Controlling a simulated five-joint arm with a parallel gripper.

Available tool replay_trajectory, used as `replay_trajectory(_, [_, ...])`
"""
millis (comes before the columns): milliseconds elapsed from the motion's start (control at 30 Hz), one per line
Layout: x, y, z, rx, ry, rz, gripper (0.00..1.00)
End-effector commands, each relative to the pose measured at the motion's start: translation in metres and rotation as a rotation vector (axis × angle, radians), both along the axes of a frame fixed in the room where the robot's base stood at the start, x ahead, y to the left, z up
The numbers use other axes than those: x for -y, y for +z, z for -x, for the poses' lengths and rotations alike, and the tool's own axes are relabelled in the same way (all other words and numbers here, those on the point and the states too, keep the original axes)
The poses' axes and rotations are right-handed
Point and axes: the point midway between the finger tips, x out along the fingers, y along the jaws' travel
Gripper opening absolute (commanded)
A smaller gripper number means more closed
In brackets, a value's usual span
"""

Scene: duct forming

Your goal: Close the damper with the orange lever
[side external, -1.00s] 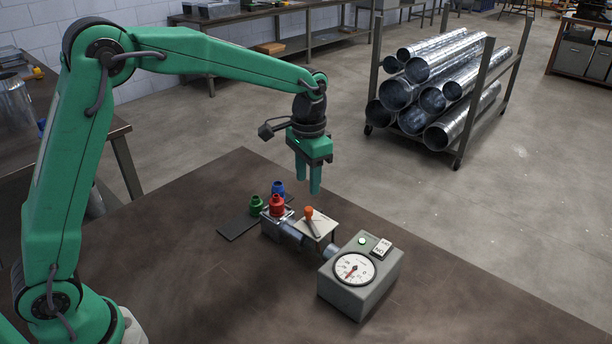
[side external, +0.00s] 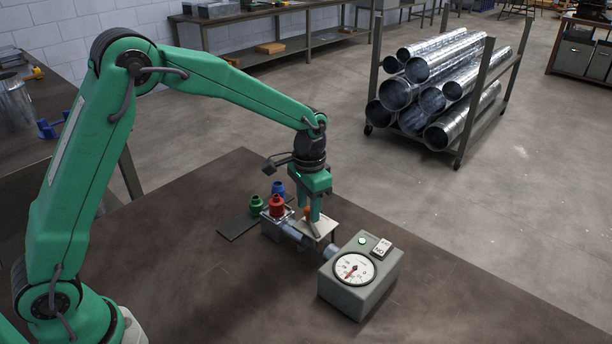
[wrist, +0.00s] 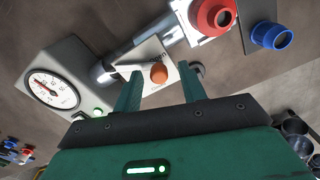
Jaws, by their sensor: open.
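The orange lever (wrist: 158,73) stands on a pale plate (wrist: 140,57) over the metal duct (wrist: 117,66). In the side view the lever's orange knob (side external: 307,211) is partly hidden behind my gripper's fingers. My gripper (side external: 311,214) points down at the lever with its fingers low over the plate. In the wrist view my gripper (wrist: 158,86) is open, with the orange knob between the two fingertips. I cannot tell whether either finger touches it.
A grey gauge box (side external: 362,278) with a dial and lit green lamp stands right of the lever. A red fitting (side external: 276,205) sits left on the duct's end, near green (side external: 256,205) and blue fittings (side external: 278,188). The front of the table (side external: 215,300) is clear.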

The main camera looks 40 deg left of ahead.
Motion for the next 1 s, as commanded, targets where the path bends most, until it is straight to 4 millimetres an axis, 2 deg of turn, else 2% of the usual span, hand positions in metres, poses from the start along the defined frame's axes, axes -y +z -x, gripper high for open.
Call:
replay_trajectory(100, [0.0000, 0.0000, 0.0000, 0.000, 0.000, 0.000, 0.41])
replay_trajectory(133, [0.0000, 0.0000, 0.0000, 0.000, 0.000, 0.000, 0.37])
replay_trajectory(300, [-0.0002, 0.0002, -0.0002, 0.000, 0.000, 0.000, 0.04])
replay_trajectory(333, [-0.0003, 0.0002, -0.0002, 0.000, 0.001, 0.000, 0.00])
replay_trajectory(667, [-0.0006, 0.0005, -0.0018, 0.001, -0.015, 0.000, 0.00])
replay_trajectory(1000, [0.0030, 0.0004, -0.0093, -0.004, -0.158, 0.001, 0.00])
